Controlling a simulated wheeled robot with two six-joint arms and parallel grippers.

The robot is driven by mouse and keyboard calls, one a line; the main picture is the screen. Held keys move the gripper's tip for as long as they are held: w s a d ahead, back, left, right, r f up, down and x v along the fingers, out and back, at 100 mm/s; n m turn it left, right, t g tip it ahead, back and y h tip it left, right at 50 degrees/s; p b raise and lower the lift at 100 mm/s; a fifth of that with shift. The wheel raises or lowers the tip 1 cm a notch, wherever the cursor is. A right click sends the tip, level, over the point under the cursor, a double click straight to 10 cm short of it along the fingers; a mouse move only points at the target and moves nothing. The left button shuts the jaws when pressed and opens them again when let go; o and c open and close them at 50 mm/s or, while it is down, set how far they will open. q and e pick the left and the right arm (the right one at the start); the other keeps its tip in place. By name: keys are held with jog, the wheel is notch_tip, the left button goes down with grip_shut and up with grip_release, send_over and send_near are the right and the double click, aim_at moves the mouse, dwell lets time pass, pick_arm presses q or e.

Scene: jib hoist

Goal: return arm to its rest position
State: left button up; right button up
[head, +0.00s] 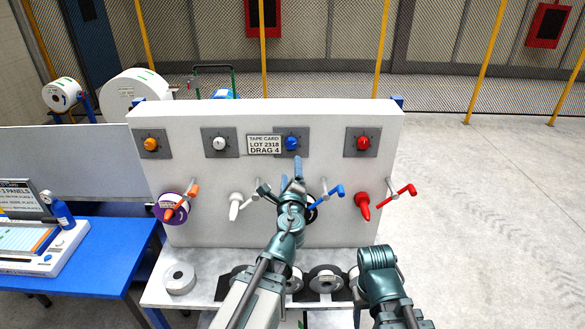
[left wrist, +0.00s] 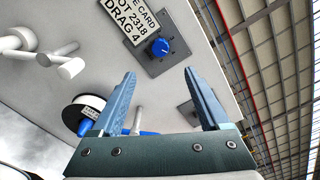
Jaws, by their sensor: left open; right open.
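My left arm reaches up in front of the white panel (head: 340,135). Its gripper (head: 297,172) is in front of the panel below the blue knob (head: 291,143). In the left wrist view the fingers (left wrist: 158,95) are wide apart with nothing between them. A blue-handled crank (head: 326,197) is just right of the gripper. A dark-rimmed spool behind the wrist is mostly hidden; it shows in the left wrist view (left wrist: 82,108) beyond the left finger. My right arm shows folded at the lower right; its fingers cannot be seen.
Orange (head: 180,203), white (head: 236,207) and red (head: 364,206) spindles with cranks flank the gripper. A tape card (head: 264,144) hangs above. Tape rolls (head: 179,279) lie on the shelf below. A blue table (head: 100,262) stands left. The floor at right is clear.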

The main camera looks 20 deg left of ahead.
pick_arm(q)
jog(key=shift+w+a+f, duration=0.1)
jog(key=shift+f, duration=0.05)
jog(key=s+d+f+n+g+b, duration=0.1)
jog(key=s+f+n+g+b, duration=0.2)
jog(key=f+n, duration=0.35)
jog(key=s+d+f+n+g+y+b, duration=0.1)
jog(key=s+f+n+g+b, duration=0.25)
jog(key=f, duration=0.55)
jog(key=s+d+f+n+g+b, duration=0.15)
jog(key=s+f+n+g, duration=0.25)
jog(key=f, duration=0.4)
jog(key=s+d+f+n+g+h+b, duration=0.2)
jog(key=s+d+f+g+h+b, duration=0.2)
jog(key=s+d+f+g, duration=0.3)
jog(key=s+d+f+b, duration=0.1)
jog(key=s+d+f, duration=0.3)
jog(key=s, duration=0.3)
jog(key=shift+s+d+n+h, duration=0.35)
jog(key=shift+d+n+h, duration=0.05)
